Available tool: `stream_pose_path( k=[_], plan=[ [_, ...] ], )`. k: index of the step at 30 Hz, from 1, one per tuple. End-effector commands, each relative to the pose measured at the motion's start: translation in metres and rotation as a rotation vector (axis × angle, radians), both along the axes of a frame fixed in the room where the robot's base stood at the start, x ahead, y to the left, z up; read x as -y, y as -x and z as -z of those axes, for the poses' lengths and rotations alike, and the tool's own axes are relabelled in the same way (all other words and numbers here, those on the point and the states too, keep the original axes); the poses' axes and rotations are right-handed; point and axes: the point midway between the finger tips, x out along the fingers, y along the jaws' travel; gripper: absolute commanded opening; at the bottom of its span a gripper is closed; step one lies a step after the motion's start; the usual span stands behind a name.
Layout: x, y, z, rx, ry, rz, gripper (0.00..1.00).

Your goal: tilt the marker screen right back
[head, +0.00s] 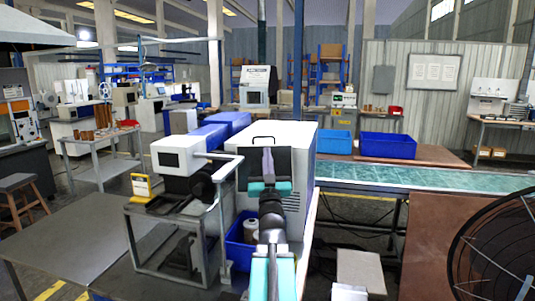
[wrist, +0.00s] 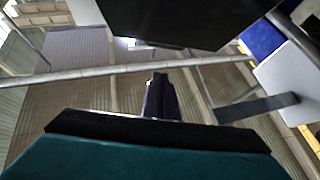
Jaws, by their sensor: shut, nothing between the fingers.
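The marker screen is a dark panel (head: 282,160) with a thin handle loop (head: 264,139) above it, at the front of a large pale machine box (head: 302,160). It looks close to upright; its exact tilt is hard to tell. My gripper (head: 268,155) points up in front of it, shut and empty, hiding the panel's middle. Whether the fingers touch the panel cannot be told. In the wrist view, a dark panel, probably the screen (wrist: 190,18), fills the upper middle, beyond the shut finger tips (wrist: 160,85).
A grey rail frame (head: 222,210) stands just left of my arm, beside a white machine with a blue cover (head: 180,155). A blue bin (head: 240,235) sits below the screen. Right are a green conveyor (head: 430,181), blue crates (head: 388,146) and a large fan (head: 500,250).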

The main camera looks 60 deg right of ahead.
Motion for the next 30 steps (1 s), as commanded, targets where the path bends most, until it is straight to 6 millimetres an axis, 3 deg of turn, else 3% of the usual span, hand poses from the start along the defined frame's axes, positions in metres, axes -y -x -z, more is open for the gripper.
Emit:
stream_pose_path(
  k=[20, 30],
  plan=[
    [0.038, -0.027, -0.031, 0.001, 0.000, -0.001, 0.00],
    [0.060, -0.044, -0.025, 0.001, 0.000, -0.001, 0.00]
  ],
)
